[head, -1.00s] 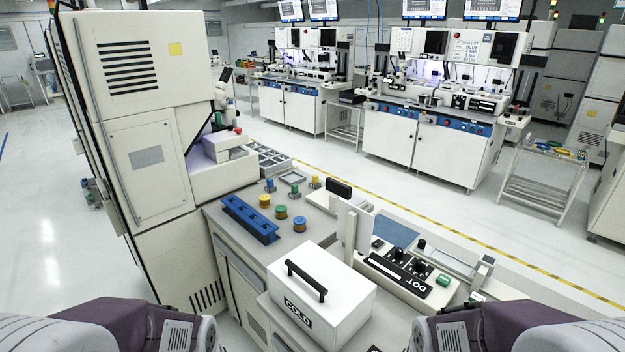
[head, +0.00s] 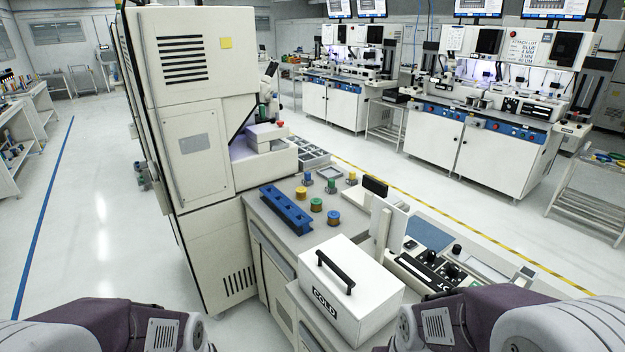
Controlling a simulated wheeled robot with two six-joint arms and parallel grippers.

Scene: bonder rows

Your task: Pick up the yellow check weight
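A small yellow-topped piece (head: 352,178), which looks like the yellow check weight, stands upright on the grey bench top (head: 284,229) near its far edge. Similar small pieces with a green top (head: 331,186) and a blue top (head: 307,179) stand to its left. A spool with a yellow top (head: 301,193) is a separate, wider thing closer to the blue rack. Only upper parts of my two arms show at the bottom corners. Neither gripper is in view.
Spools with green (head: 316,205) and blue (head: 333,217) tops and a blue slotted rack (head: 286,207) share the bench. A tall cream machine (head: 197,145) rises at left. Open floor (head: 95,235) lies left of it.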

